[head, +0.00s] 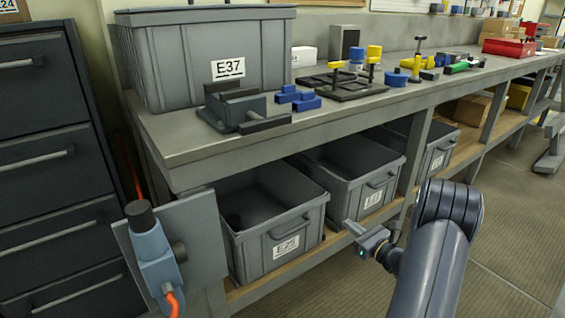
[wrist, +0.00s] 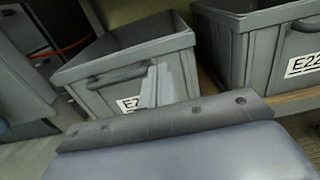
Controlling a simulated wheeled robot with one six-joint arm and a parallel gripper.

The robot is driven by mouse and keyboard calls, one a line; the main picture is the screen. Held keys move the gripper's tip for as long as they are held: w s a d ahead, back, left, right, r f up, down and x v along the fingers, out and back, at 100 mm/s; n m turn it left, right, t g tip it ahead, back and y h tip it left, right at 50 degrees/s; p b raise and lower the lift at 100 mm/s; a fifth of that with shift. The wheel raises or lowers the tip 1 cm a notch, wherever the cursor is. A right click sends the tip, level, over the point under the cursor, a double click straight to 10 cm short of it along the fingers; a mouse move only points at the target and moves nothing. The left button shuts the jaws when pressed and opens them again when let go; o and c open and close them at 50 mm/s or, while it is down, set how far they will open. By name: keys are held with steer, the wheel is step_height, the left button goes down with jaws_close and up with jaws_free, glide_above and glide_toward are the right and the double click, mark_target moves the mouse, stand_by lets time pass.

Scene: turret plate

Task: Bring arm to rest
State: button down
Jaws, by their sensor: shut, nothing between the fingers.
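My arm rises from the lower right of the head view, bends at a dark elbow and reaches down to the left. My gripper (head: 352,229) is at its end, in front of the lower shelf and just right of the grey bin with an E-number label (head: 268,232). It is shut and empty. In the wrist view the shut fingers (wrist: 152,85) show as a pale grey shape in front of a grey bin (wrist: 105,90). My own wrist housing covers the bottom of that view.
The workbench (head: 175,140) holds a grey crate marked E37 (head: 200,60), a dark vise (head: 235,110), blue blocks (head: 297,98) and a black stand with blue and yellow parts. More bins (head: 345,185) line the shelf. A blue device (head: 152,255) hangs at the bench's left end. Floor (head: 500,230) right is clear.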

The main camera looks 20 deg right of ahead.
steer(key=b, duration=0.2)
glide_toward(323, 204)
steer(key=w+a+r, duration=0.3)
steer(key=a+r, duration=0.1)
steer(key=a, duration=0.1)
steer(key=shift+x, duration=0.95)
steer(key=shift+d+r, duration=0.1)
